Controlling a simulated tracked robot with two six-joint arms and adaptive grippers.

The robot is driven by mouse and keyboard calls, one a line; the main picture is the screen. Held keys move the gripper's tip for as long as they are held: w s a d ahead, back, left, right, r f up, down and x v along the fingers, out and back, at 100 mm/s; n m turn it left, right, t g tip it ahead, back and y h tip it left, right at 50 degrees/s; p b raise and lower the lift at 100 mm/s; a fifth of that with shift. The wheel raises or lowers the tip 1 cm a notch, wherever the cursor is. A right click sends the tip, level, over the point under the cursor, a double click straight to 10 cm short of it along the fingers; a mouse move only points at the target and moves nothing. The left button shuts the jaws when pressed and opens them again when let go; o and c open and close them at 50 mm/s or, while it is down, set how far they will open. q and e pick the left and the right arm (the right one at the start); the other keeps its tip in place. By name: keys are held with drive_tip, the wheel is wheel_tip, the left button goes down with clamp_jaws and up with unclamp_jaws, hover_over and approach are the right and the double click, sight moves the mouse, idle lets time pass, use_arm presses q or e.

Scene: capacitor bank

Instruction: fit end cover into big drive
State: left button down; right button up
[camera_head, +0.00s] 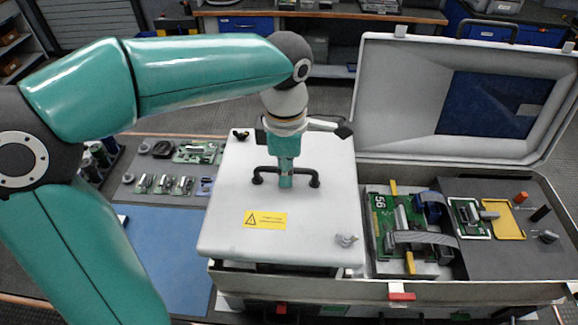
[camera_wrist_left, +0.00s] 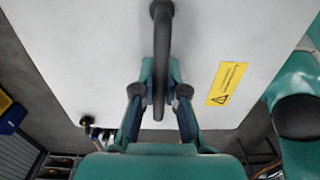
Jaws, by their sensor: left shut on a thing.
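The end cover appears to be the large white panel (camera_head: 228,205) with a black bar handle (camera_head: 315,178), a yellow warning label (camera_head: 265,219) and a knob (camera_head: 347,239) at its front right corner. It lies about level over the left part of the grey case. My left gripper (camera_head: 286,182) is shut on the middle of the handle from above. In the left wrist view the fingers (camera_wrist_left: 160,95) straddle the dark handle (camera_wrist_left: 162,40), with the white panel (camera_wrist_left: 90,60) behind. The big drive is not clearly seen; the panel hides what is beneath it. My right gripper is not in view.
The grey case's raised lid (camera_head: 400,95) stands at the back right. Its open part holds a green circuit board (camera_head: 382,225) with a ribbon cable, and a yellow-framed piece (camera_head: 505,220). A blue mat (camera_head: 170,240) and several small parts lie on the left.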

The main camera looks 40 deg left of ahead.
sight(284, 188)
use_arm(q)
drive_tip(key=shift+s+a+f+b, duration=0.1)
drive_tip(key=shift+f+b, duration=0.35)
drive_tip(key=shift+f, duration=0.25)
drive_tip(key=shift+f+b, duration=1.4)
drive_tip(key=shift+f, duration=0.25)
drive_tip(key=shift+s, duration=0.1)
drive_tip(key=shift+f+b, duration=0.6)
drive_tip(key=shift+f, duration=0.1)
drive_tip(key=c, duration=1.1)
unclamp_jaws()
drive_tip(key=shift+c, duration=0.2)
wheel_tip(284, 188, up, 12)
drive_tip(key=shift+f, duration=0.1)
